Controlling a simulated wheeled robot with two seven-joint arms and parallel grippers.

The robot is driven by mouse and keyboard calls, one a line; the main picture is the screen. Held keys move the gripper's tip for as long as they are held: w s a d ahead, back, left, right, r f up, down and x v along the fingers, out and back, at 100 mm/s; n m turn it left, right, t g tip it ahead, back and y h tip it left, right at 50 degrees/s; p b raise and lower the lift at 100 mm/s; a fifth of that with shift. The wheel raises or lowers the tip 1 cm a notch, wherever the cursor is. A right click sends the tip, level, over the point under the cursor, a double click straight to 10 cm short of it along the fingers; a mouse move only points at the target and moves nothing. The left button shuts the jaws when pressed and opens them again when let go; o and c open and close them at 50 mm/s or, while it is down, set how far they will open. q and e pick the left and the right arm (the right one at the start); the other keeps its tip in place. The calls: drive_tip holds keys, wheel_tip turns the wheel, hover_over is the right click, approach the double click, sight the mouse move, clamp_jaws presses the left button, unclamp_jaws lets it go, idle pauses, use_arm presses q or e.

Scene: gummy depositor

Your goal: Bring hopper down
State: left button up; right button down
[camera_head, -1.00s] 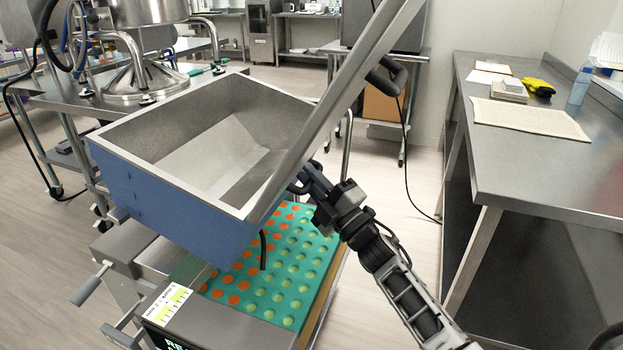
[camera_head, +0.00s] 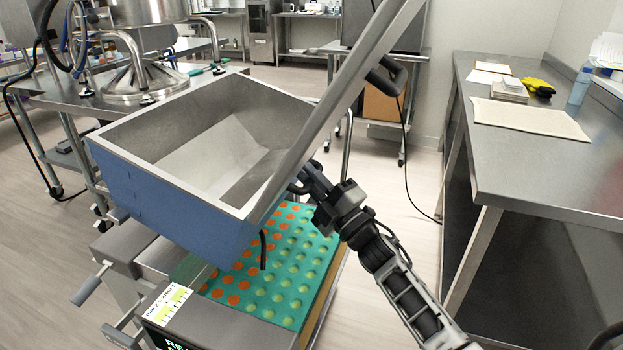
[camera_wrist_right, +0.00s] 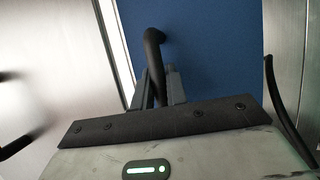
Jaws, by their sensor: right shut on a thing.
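The hopper (camera_head: 165,200) is a large open steel bin with blue outer walls, tilted over the depositor in the head view. Its inside looks empty. A metal lid or bar rises diagonally from its right side, with a black handle (camera_head: 388,78) near the top. My right gripper (camera_head: 303,180) is at the hopper's right side, partly hidden by the rim. In the right wrist view, its fingers are shut on a black curved handle (camera_wrist_right: 153,50) in front of the blue wall (camera_wrist_right: 205,50). My left gripper is not in view.
Below the hopper lies a teal mold tray (camera_head: 290,270) with orange and green cavities. A lever (camera_head: 90,285) sticks out at the depositor's left. A steel table (camera_head: 540,150) stands at the right, with open floor between it and the machine.

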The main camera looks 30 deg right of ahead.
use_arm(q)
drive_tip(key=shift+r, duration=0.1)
use_arm(e)
drive_tip(key=r+p, duration=0.1)
drive_tip(key=p, duration=0.1)
drive_tip(key=shift+w+a+r+g+p, duration=0.15)
drive_tip(key=shift+g+p, duration=0.15)
drive_tip(key=shift+w+a+r+n, duration=0.15)
drive_tip(key=shift+w+a+r, duration=0.15)
drive_tip(key=shift+w+a, duration=0.3)
drive_tip(key=shift+w+a+r+n, duration=0.15)
drive_tip(key=shift+w+a+r, duration=0.1)
drive_tip(key=shift+w+a, duration=0.3)
drive_tip(key=c, duration=1.4)
unclamp_jaws()
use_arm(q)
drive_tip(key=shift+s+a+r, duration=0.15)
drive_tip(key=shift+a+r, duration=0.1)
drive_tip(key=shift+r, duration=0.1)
use_arm(e)
drive_tip(key=shift+s+d+f, duration=0.1)
drive_tip(key=shift+f, duration=0.2)
